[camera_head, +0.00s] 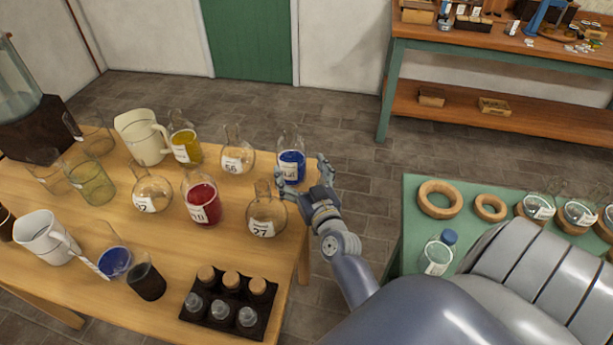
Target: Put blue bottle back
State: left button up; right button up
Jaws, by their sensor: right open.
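A round glass flask with blue liquid and a white label (292,164) stands upright at the far right corner of the wooden table (225,272). My right gripper (302,178) is open at this flask, with one finger at its lower left and the other at its right. I cannot tell whether the fingers touch the glass. My left gripper is out of view.
A red flask (201,205), a yellow flask (185,147) and clear flasks stand nearby. A black rack (207,322) holds small corked bottles. Right, a green table (415,205) carries empty wooden rings (440,199), flasks in rings, and a blue-capped bottle (437,256).

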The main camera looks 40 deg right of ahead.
jog(key=v, duration=0.4)
jog(key=shift+s+a, duration=0.1)
jog(key=shift+s, duration=0.3)
jog(key=shift+r, duration=0.1)
